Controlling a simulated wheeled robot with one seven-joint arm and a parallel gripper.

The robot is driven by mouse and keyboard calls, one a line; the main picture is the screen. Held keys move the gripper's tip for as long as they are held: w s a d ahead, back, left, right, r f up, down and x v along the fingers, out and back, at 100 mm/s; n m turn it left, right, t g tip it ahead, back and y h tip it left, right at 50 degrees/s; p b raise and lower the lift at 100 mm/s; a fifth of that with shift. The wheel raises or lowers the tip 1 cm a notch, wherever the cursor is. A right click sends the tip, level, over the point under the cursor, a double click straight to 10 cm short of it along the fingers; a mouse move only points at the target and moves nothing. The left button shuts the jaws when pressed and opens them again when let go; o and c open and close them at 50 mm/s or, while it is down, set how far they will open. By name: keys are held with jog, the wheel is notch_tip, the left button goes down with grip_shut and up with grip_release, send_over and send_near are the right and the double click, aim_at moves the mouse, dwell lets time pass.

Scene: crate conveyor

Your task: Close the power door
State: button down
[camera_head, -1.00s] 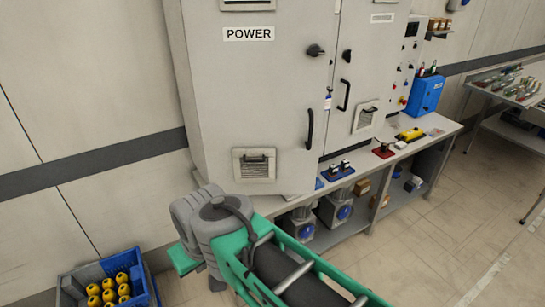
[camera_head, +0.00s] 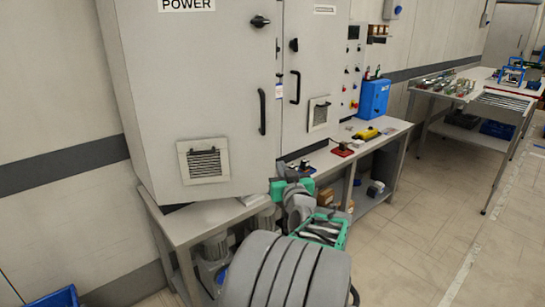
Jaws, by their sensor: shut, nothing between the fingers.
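The power door (camera_head: 225,95) is the large light-grey cabinet front under the POWER label (camera_head: 187,4). It has a dark vertical handle (camera_head: 262,111), a dark knob (camera_head: 260,21) above it and a vent (camera_head: 204,161) low down. The door looks almost in line with the cabinet front; I cannot tell whether a small gap stays at its edge. My arm, grey and green, reaches up from the bottom middle, and one joint shows just below the door's lower right corner. I cannot make out my gripper's fingers in this view.
A second grey door (camera_head: 311,70) with its own handle stands to the right. Below is a grey bench (camera_head: 220,215) holding a blue box (camera_head: 374,98) and a yellow device (camera_head: 366,133). A parts table (camera_head: 430,88) stands further right. Open floor (camera_head: 415,220) lies at the right.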

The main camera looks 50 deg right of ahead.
aim_at(270, 146)
jog(key=p+x, duration=0.1)
jog(key=x, duration=1.1)
jog(key=shift+w+d, duration=0.1)
